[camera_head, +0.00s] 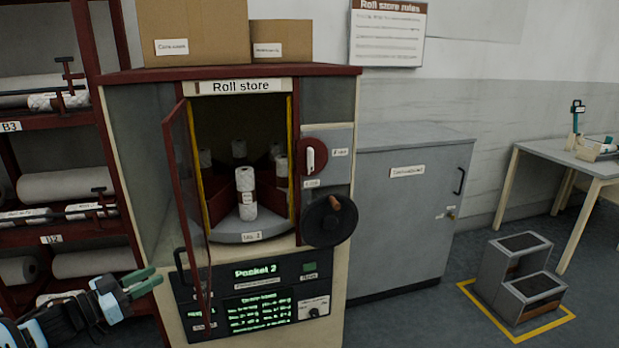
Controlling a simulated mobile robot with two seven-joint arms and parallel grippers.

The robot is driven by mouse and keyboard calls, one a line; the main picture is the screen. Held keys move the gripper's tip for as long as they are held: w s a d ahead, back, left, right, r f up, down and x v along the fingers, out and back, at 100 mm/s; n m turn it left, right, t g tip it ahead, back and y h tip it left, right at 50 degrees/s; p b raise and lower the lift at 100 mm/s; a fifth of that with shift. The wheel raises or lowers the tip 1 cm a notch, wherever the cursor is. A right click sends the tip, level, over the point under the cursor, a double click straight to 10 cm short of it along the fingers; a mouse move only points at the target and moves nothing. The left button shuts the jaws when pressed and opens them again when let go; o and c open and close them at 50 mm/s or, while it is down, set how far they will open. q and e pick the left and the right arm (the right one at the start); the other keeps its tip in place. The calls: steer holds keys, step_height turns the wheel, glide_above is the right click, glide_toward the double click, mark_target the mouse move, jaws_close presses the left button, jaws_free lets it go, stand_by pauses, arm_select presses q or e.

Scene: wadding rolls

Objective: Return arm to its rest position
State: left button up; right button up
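My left gripper (149,281) is at the lower left, in front of the shelving and left of the roll store's display panel. Its two green fingers are apart with nothing between them. The roll store cabinet (330,103) stands in the middle with its glazed door (186,190) swung open to the left. Inside, a white wadding roll (245,194) stands upright on the turntable (226,232), with several more rolls behind it. The display panel (262,296) reads "Pocket 2". My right gripper is not in view.
Red shelving (87,120) with rolls stands at the left, close to my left arm. A black handwheel (328,222) sticks out from the cabinet's right side. A grey cupboard (405,220), a step stool (518,277) and a table (570,160) stand to the right.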

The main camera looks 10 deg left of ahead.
arm_select(q)
steer(key=s+d+f+n+g+y+p, duration=0.1)
steer(key=s+d+f, duration=0.8)
steer(key=d, duration=0.2)
steer(key=s+d+f+n+g+y+p, duration=0.1)
steer(key=s+d+f+p, duration=0.1)
steer(key=s+d+f, duration=0.75)
steer(key=s+d+f+n+g+y+p, duration=0.1)
steer(key=s+f+g+y, duration=0.1)
steer(key=s, duration=1)
steer(key=s+d+f+n+g+y+p, duration=0.1)
steer(key=s+d+f+g+y, duration=0.1)
steer(key=s, duration=1)
steer(key=shift+d+f+n+y, duration=0.25)
steer(key=shift+n+y, duration=0.05)
steer(key=shift+y, duration=0.6)
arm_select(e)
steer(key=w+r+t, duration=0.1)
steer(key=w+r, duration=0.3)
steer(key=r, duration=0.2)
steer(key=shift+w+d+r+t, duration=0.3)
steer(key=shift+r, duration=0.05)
arm_select(q)
steer(key=shift+s+a, duration=0.1)
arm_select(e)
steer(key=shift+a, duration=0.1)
